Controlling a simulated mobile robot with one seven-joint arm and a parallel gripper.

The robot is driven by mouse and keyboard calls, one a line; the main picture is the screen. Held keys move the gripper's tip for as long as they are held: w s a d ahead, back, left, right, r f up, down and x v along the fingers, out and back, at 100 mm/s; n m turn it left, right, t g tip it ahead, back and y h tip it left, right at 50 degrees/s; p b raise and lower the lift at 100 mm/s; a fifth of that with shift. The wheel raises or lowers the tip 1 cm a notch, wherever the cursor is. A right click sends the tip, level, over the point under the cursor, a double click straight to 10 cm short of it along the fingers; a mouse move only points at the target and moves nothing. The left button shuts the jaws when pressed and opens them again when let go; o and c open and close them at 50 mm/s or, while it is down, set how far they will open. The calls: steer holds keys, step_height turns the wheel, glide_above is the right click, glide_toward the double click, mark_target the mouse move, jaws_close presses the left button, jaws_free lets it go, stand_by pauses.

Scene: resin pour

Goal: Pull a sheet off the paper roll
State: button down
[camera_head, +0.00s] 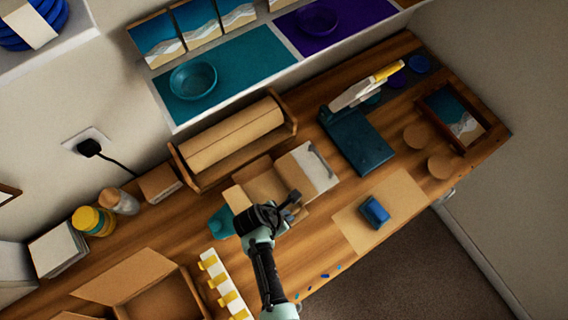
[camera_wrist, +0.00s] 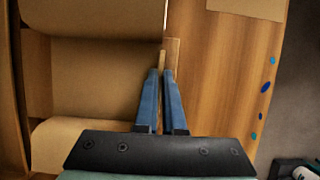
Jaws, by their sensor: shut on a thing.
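The brown paper roll (camera_head: 232,135) lies in a wooden holder (camera_head: 185,172) at the back of the workbench. Whether the sheet still joins the roll is unclear.
A teal stand (camera_head: 358,148) is right of the roll. A blue block (camera_head: 375,211) sits on a flat brown sheet (camera_head: 352,228) at the front right. A white rack with yellow pieces (camera_head: 228,287) and an open carton (camera_head: 160,297) stand at left. A shelf (camera_head: 185,115) overhangs the back.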

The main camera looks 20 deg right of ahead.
steer(key=shift+s, duration=0.2)
steer(key=c, duration=1)
jaws_free()
steer(key=shift+w+r, duration=0.1)
steer(key=shift+r, duration=0.05)
steer(key=v, duration=1.2)
steer(key=shift+a+r, duration=0.15)
steer(key=shift+r, duration=0.1)
steer(key=shift+s, duration=0.25)
